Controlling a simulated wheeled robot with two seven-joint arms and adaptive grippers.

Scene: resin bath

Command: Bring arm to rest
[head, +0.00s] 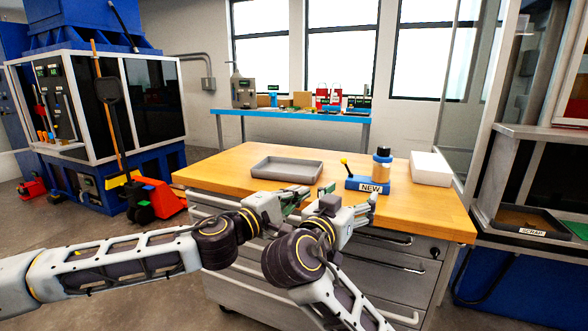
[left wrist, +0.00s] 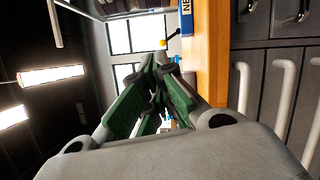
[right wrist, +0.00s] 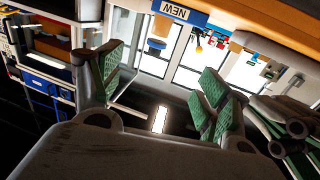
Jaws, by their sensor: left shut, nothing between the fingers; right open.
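In the head view my left arm reaches in from the left, and its gripper (head: 298,197) is at the front edge of the wooden workbench (head: 225,169). In the left wrist view the green-padded fingers of this gripper (left wrist: 156,68) come together at the tips with nothing between them. My right arm comes up from the bottom, and its gripper (head: 352,205) is just right of the left one, close to it, at the same bench edge. In the right wrist view the fingers of this gripper (right wrist: 165,85) stand wide apart and empty. The left gripper's fingers also show at the right there.
On the bench are a grey tray (head: 287,176), a blue holder labelled NEW (head: 352,184) with an amber-and-dark bottle (head: 382,166), and a white block (head: 430,169). A cabinet with a SCRAP tray (head: 527,223) stands at the right. Drawers are below the bench top.

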